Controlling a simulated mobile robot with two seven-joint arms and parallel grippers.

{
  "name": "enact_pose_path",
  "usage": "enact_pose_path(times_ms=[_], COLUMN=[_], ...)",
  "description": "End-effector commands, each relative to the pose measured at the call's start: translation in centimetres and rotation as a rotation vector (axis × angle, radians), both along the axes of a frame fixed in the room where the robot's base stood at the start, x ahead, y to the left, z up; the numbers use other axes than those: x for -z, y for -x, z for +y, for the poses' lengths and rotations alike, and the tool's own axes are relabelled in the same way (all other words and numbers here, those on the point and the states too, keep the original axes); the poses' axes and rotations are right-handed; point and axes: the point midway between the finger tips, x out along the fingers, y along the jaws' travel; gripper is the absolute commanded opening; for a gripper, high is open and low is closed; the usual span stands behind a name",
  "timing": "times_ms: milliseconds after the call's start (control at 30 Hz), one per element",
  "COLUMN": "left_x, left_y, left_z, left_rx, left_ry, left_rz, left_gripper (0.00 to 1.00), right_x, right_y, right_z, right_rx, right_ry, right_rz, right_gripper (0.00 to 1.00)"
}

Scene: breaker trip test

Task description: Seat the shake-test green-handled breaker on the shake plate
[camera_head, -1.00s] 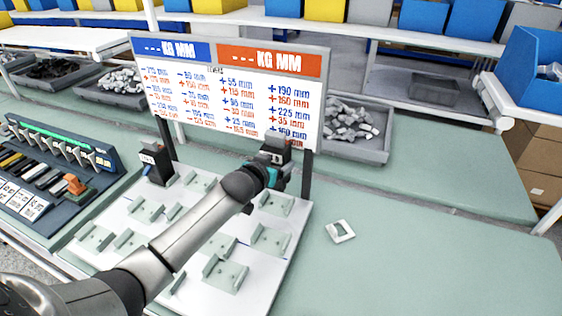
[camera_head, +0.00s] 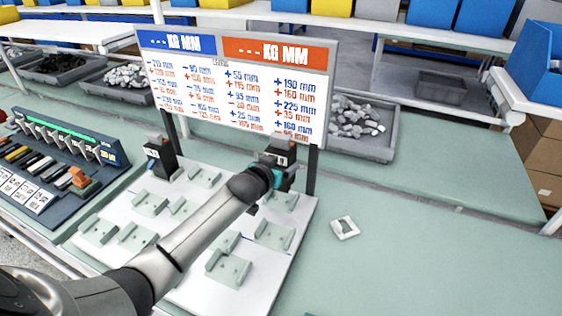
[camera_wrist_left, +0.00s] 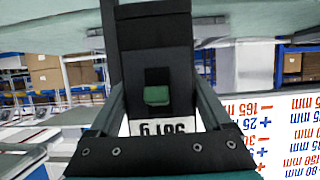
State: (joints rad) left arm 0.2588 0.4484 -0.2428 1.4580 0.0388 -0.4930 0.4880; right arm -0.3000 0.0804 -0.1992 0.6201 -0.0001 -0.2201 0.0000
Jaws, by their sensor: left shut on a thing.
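The dark breaker (camera_head: 281,150) is held upright by my left gripper (camera_head: 277,177) at the back right of the white shake plate (camera_head: 262,276). In the left wrist view the breaker (camera_wrist_left: 150,40) fills the middle, with a green handle (camera_wrist_left: 157,95) and a white label below it. The left gripper (camera_wrist_left: 155,125) is shut on it. The plate carries several pale green cradles, such as one at the front (camera_head: 228,267). I cannot tell whether the breaker touches the plate; its base is hidden behind the gripper. My right gripper is out of view.
A sign board (camera_head: 235,85) on posts stands close behind the breaker. Another dark breaker (camera_head: 161,158) stands at the plate's back left. A blue rack (camera_head: 60,150) of parts is at left. A small white square piece (camera_head: 345,228) lies at right, with clear green bench beyond.

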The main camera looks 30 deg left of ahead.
Motion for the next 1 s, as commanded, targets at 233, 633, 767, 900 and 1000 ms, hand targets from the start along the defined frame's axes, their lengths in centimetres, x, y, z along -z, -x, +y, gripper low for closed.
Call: enact_pose_path(times_ms=[233,633,767,900,1000], left_x=[1.9,2.9,2.9,2.9,2.9], left_y=[-0.2,-0.2,-0.2,-0.2,-0.2], left_z=[0.0,0.0,0.0,0.0,0.0], left_rx=[0.001,0.002,0.002,0.002,0.002], left_ry=[0.001,0.000,0.000,0.000,0.000], left_rz=[-0.012,-0.013,-0.013,-0.013,-0.013], left_gripper=[0.00,0.00,0.00,0.00,0.00], right_x=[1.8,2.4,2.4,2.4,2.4], right_y=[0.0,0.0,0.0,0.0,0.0], right_z=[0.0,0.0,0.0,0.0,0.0], right_rx=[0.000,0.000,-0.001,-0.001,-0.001], right_ry=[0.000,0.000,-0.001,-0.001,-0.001], right_rz=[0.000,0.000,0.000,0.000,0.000], right_gripper=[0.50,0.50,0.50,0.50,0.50])
